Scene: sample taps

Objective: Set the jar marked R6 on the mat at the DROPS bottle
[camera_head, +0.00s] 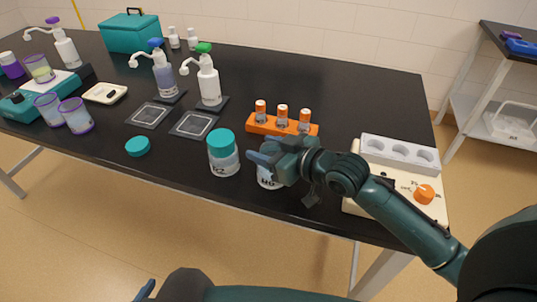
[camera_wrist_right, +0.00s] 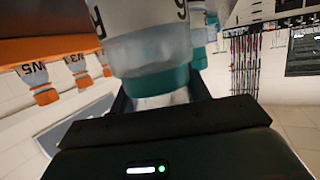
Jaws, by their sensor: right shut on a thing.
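My right gripper (camera_head: 268,158) is shut around the upper part of a clear jar (camera_head: 268,181) at the table's front edge. The jar's black label is partly hidden in the head view. In the right wrist view the jar (camera_wrist_right: 150,50) appears upside down, with a label cut off at the top and a teal band. Two dark square mats, a left one (camera_head: 149,115) and a right one (camera_head: 195,125), lie bare before a blue-topped pump bottle (camera_head: 165,75) and a green-topped pump bottle (camera_head: 208,82). Their labels are too small to read.
A teal-lidded jar (camera_head: 223,155) stands just left of the held jar. A loose teal lid (camera_head: 138,146) lies farther left. An orange rack (camera_head: 262,127) with several vials stands behind. A cream device (camera_head: 400,180) is at right. Purple-rimmed cups (camera_head: 76,115) stand far left.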

